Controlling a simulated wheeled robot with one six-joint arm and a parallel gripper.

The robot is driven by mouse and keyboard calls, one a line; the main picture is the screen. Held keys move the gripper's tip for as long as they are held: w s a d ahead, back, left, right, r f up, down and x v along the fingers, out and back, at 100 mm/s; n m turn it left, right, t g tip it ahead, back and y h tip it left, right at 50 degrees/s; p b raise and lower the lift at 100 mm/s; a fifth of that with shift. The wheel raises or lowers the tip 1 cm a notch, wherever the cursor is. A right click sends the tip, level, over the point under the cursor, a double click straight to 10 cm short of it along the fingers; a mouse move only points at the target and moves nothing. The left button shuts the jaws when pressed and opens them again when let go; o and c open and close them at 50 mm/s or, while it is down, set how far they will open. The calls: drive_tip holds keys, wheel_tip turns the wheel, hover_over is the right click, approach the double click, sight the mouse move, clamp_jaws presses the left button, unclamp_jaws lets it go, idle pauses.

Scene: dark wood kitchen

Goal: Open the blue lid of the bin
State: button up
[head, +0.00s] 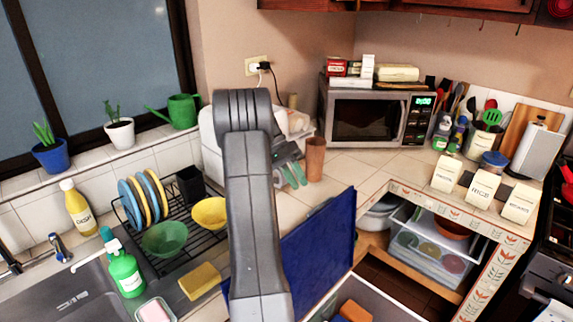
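The blue lid (318,248) stands steeply raised behind the bin, its broad flat face turned toward me. The bin (385,303) is at the bottom edge, with its top uncovered and an orange item (355,312) inside. Most of the bin is cut off by the frame. My arm rises in front of the lid's left part and hides some of it. My gripper (289,160) is partly hidden behind the arm, above the counter and apart from the lid's visible part. I cannot make out its fingers clearly, nor whether it is open.
A sink (75,290) and a dish rack (165,225) with plates and bowls are on the left. A brown cup (315,157) stands near my gripper. A microwave (368,115) is behind. White canisters (482,187) and an open shelf (430,245) are on the right.

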drive_tip(key=p+v, duration=0.2)
drive_tip(key=v, duration=0.5)
drive_tip(key=shift+w+a, duration=0.1)
drive_tip(key=x, duration=1.3)
drive_tip(key=shift+s+d+b, duration=0.25)
drive_tip(key=shift+b, duration=0.1)
drive_tip(key=shift+w, duration=0.1)
